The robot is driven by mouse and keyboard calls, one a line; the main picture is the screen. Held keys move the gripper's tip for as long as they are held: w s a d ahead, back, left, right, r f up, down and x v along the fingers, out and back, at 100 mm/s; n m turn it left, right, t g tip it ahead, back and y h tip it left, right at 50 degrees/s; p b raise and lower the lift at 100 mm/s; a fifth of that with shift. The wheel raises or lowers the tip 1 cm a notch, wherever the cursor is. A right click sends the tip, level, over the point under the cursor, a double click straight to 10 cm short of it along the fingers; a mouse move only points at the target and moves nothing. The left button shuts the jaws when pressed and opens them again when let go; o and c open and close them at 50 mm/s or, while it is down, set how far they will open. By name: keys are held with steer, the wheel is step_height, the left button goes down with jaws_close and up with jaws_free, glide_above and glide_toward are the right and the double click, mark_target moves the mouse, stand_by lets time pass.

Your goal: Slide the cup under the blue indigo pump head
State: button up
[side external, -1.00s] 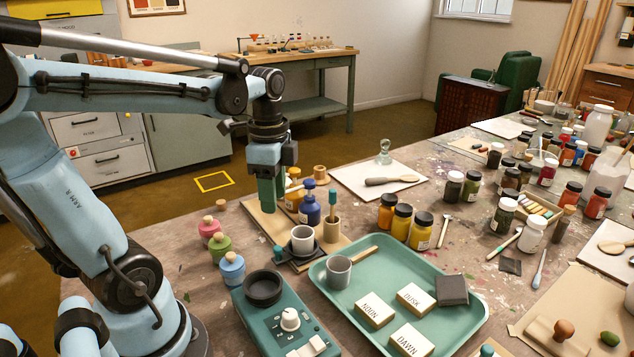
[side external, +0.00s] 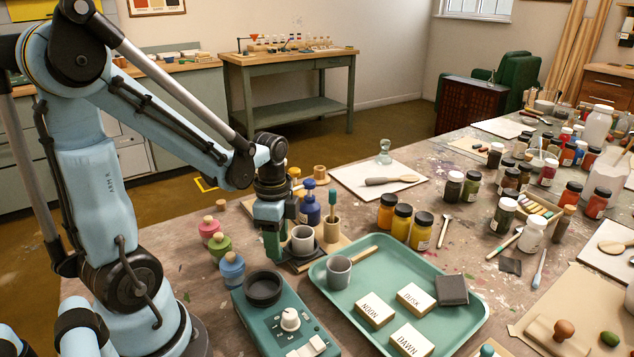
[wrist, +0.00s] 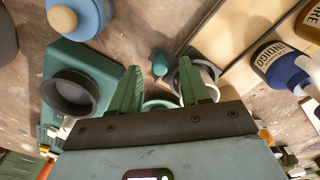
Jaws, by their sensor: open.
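The light grey cup (side external: 302,240) stands upright on a dark sliding base in the side view. In the wrist view the cup (wrist: 208,72) is partly hidden behind my right finger. The blue indigo pump bottle (side external: 310,212) stands behind the cup; its label reads INDIGO in the wrist view (wrist: 277,60). My gripper (side external: 271,250) points down just left of the cup. It is open, with its fingertips (wrist: 158,66) on either side of a small teal knob (wrist: 159,62). Contact with the knob cannot be told. The knob is hidden by my fingers in the side view.
A green tray (side external: 455,318) with a second grey cup (side external: 339,272) and labelled blocks lies to the right. A teal device with a dark bowl (side external: 263,287) stands in front. Stoppered jars, including a blue one (side external: 232,270), stand to the left.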

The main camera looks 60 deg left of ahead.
steer(key=shift+f, duration=0.4)
steer(key=shift+c, duration=0.4)
jaws_close()
